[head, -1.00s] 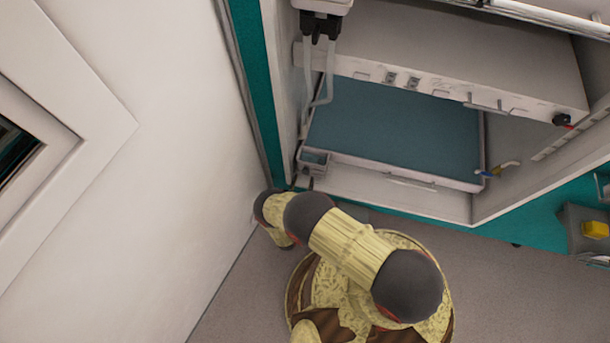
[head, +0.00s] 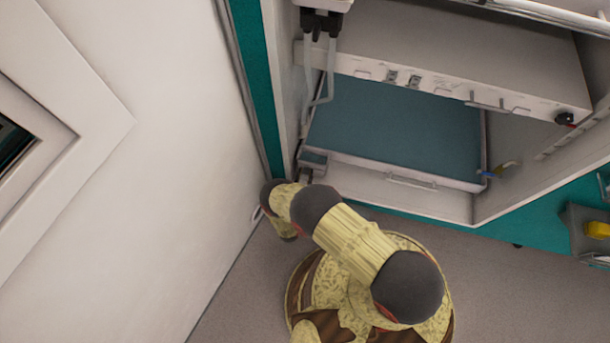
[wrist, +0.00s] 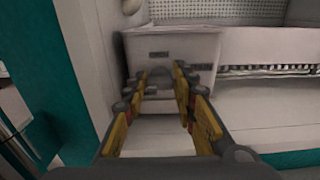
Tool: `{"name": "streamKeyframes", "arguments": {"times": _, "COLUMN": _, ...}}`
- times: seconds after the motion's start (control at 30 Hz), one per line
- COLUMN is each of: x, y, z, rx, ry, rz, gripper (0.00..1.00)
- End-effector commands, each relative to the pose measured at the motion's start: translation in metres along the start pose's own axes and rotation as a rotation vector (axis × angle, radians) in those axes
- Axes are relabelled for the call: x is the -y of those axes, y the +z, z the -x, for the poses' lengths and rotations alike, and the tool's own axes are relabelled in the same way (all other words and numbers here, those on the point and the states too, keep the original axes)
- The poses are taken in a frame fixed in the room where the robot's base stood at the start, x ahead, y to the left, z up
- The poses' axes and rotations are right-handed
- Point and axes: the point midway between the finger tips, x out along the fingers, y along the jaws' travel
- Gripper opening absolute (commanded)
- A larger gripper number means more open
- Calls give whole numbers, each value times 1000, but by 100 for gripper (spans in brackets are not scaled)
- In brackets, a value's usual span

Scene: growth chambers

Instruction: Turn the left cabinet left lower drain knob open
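The left cabinet (head: 430,203) stands open, with a small drain box (head: 312,158) at its lower left corner. In the wrist view the pale drain box (wrist: 195,50) is straight ahead, and a grey rounded shape, seemingly the drain knob (wrist: 160,74), shows low on its front. My gripper (wrist: 160,80) is open, its yellow-padded fingers apart on either side of that shape. Whether they touch it I cannot tell. In the head view my arm hides most of the gripper, and the knob cannot be made out.
A white wall (head: 130,190) is close on the left of my arm. Clear tubes (head: 320,95) hang above the drain box. The floor at right (head: 500,290) is clear.

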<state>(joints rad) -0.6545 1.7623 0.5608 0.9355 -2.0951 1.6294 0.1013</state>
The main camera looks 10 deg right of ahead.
Motion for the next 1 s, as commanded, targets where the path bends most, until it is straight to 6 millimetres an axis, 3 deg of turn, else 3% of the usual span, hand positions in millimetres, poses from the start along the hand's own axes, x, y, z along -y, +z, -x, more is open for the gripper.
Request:
{"name": "streamKeyframes", "arguments": {"times": 0.4, "x": 0, "y": 0, "z": 0, "rx": 0, "ry": 0, "rz": 0, "gripper": 2}}
{"name": "streamKeyframes", "arguments": {"times": 0.73, "x": 0, "y": 0, "z": 0, "rx": 0, "ry": 0, "rz": -42, "gripper": 1}}
{"name": "streamKeyframes", "arguments": {"times": 1.0, "x": 1, "y": 0, "z": 0, "rx": 1, "ry": 0, "rz": -209, "gripper": 1}}
